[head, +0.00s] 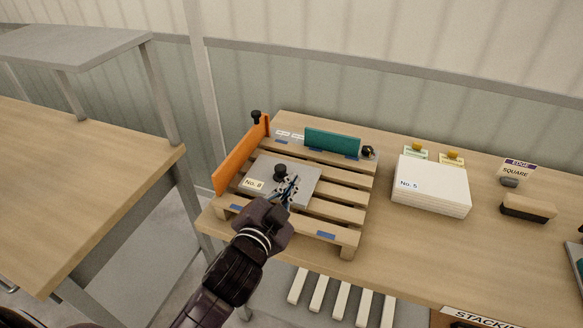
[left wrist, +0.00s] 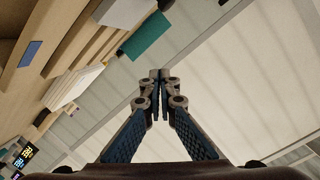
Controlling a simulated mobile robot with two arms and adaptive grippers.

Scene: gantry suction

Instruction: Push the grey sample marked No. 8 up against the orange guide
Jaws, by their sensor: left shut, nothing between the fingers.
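The grey sample (head: 304,174) is a flat plate with a black knob on top and a "No. 8" label at its left front corner. It lies on the wooden pallet (head: 343,212). The orange guide (head: 238,160) stands upright along the pallet's left edge, with a narrow strip of pallet between it and the sample. My left gripper (head: 292,184) is shut and empty, its fingers overlapping the sample's front part in the head view. I cannot tell whether they touch it. The closed fingertips also show in the left wrist view (left wrist: 160,76). My right gripper is not in view.
A teal block (head: 332,142) stands at the pallet's back; it also shows in the left wrist view (left wrist: 147,38). A white stack marked No. 5 (head: 432,188) sits right of the pallet. A brush-like block (head: 528,208) lies farther right. Another table (head: 90,170) stands left, across a gap.

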